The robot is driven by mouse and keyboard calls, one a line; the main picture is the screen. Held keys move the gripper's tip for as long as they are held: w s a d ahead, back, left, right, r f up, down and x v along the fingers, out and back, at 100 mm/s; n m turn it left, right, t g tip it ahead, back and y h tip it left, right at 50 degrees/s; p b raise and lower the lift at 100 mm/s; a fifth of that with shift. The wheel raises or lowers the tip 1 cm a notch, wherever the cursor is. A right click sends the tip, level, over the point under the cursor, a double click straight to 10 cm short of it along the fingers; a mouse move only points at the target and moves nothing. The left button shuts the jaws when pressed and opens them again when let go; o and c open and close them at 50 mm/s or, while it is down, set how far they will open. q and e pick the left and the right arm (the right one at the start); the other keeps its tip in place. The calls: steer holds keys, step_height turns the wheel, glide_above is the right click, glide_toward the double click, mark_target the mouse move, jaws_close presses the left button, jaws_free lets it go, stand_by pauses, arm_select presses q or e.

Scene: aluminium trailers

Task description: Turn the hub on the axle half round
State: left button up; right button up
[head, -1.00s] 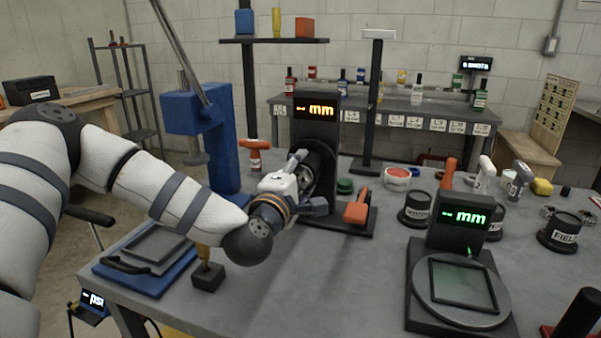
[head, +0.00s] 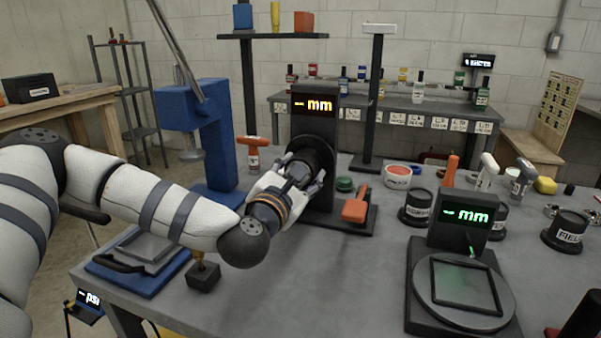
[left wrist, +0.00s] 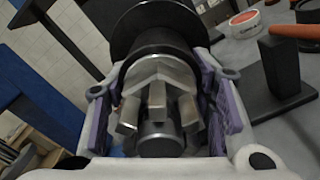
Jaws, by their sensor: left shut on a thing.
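The hub (head: 312,150) is a dark round piece on the front of the black stand with the orange "mm" display (head: 313,104). In the left wrist view the hub (left wrist: 160,75) shows a grey metal notched collar in front of a wide black disc. A round grey stub (left wrist: 160,140), perhaps the axle end, sits at its centre. My left gripper (head: 303,170) reaches it from the front left. In the left wrist view its purple-padded fingers (left wrist: 160,103) lie on either side of the collar, shut on it. My right gripper is not in view.
A blue press (head: 212,135) stands to the left. A green-lit gauge with a round plate (head: 462,290) is at the front right. The grey bench middle (head: 330,275) is clear.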

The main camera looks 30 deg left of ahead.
mark_target(300, 155)
arm_select(q)
steer(key=shift+w+r+n, duration=0.1)
steer(key=shift+r+n, duration=0.1)
steer(key=shift+n, duration=1)
steer(key=shift+r, duration=0.1)
steer(key=o, duration=0.9)
steer(key=shift+o, duration=1.3)
steer(key=shift+f, duration=0.2)
step_height(300, 155, up, 10)
steer(key=shift+r+b, duration=0.1)
steer(key=shift+b, duration=0.2)
